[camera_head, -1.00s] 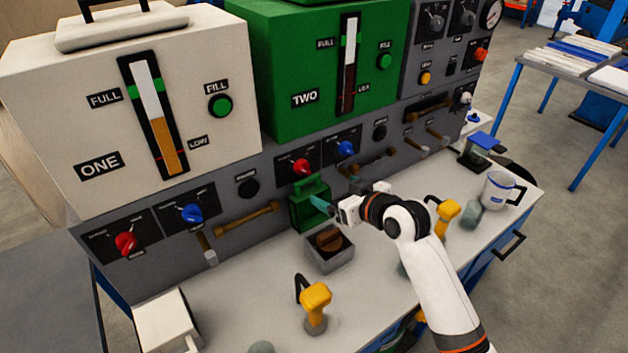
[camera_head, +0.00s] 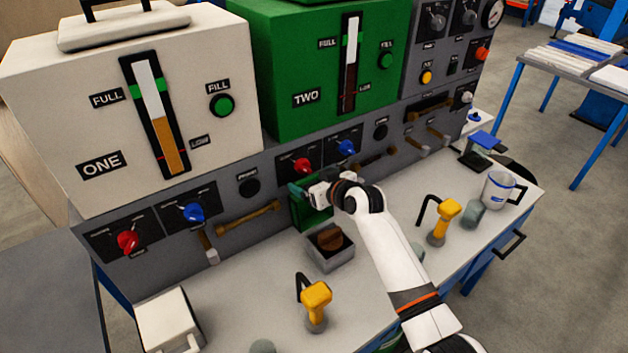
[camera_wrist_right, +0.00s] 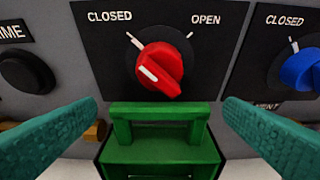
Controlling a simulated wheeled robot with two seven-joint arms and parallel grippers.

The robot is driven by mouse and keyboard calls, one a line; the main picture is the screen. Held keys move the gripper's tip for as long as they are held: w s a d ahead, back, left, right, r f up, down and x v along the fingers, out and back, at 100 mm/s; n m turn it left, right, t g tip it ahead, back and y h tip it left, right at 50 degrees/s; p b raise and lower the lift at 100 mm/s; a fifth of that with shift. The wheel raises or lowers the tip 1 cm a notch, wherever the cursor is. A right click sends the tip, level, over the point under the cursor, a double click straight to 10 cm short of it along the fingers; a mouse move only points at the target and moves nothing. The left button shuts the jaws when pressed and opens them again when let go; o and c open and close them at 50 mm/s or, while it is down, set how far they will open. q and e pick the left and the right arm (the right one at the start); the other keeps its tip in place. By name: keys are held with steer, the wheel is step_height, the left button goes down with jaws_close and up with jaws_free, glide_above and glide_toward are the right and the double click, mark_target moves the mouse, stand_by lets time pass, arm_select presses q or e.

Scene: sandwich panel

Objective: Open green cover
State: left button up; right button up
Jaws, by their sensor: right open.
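The small green cover (camera_head: 313,218) stands on the counter against the grey panel, below the red knob (camera_head: 302,166). In the right wrist view the green cover (camera_wrist_right: 160,150) shows its raised handle on top. My right gripper (camera_head: 300,189) is at the top of the cover in the head view and hides part of it. In the wrist view the teal fingers of my right gripper (camera_wrist_right: 160,120) are apart, one on each side of the handle, with nothing held between them. The red knob's pointer (camera_wrist_right: 158,70) is towards CLOSED. My left gripper is not in view.
An open grey box with a brown round piece (camera_head: 330,240) stands just in front of the cover. Yellow-handled tools (camera_head: 316,297) and a white mug (camera_head: 500,190) are on the counter. The large green tank (camera_head: 290,90) rises above.

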steer(key=c, duration=1.4)
steer(key=shift+s+d+f+b, duration=0.25)
steer(key=shift+b, duration=0.25)
steer(key=shift+s+d+t+y+b, duration=0.5)
steer(key=shift+s+t+b, duration=0.25)
steer(key=shift+b, duration=0.35)
steer(key=shift+s+d+r+t+y+b, duration=0.2)
steer(key=shift+s+t+y+b, duration=0.1)
steer(key=shift+s+b, duration=0.1)
steer(key=shift+r, duration=0.1)
steer(key=o, duration=1.4)
